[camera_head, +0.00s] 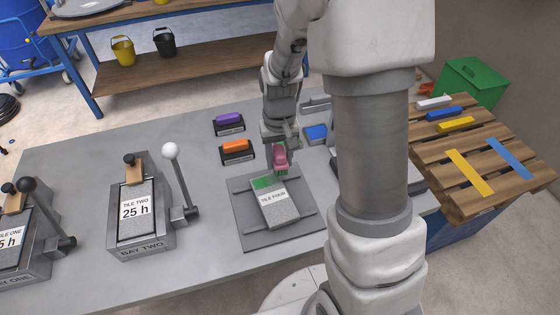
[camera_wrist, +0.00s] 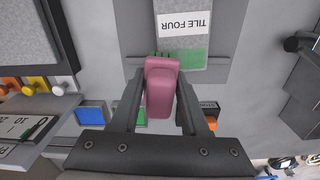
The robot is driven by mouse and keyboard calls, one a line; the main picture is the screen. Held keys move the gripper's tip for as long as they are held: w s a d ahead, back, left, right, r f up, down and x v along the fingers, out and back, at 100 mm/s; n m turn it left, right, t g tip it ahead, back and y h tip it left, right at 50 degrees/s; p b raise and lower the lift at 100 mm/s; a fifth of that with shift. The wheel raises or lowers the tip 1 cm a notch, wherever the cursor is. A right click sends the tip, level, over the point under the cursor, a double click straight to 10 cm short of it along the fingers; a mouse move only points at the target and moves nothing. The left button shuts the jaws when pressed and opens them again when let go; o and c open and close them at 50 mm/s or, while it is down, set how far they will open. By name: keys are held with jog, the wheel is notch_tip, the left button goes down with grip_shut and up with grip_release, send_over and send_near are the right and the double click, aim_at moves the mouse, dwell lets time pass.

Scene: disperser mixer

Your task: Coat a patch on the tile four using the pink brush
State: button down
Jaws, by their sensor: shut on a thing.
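Tile four (camera_head: 276,205) lies on a grey plate (camera_head: 251,236) on the workbench, its label facing up. A green patch (camera_head: 262,183) covers part of its far end, and the patch also shows in the wrist view (camera_wrist: 192,58). My gripper (camera_head: 280,160) is shut on the pink brush (camera_wrist: 161,88) and holds it over the far end of the tile. The brush's dark bristle end is at the green patch in the wrist view. I cannot tell whether the bristles touch the tile.
A purple brush (camera_head: 229,119) and an orange brush (camera_head: 236,147) sit in dark holders behind the plate. A blue pad (camera_head: 316,133) is beyond my gripper. Bay two (camera_head: 140,218) with its lever stands at left. A wooden pallet (camera_head: 480,165) with coloured bars is at right.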

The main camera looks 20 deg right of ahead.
aim_at(278, 150)
jog(key=shift+r+p, duration=1.35)
jog(key=shift+r, duration=0.75)
jog(key=shift+w+a+f, duration=0.1)
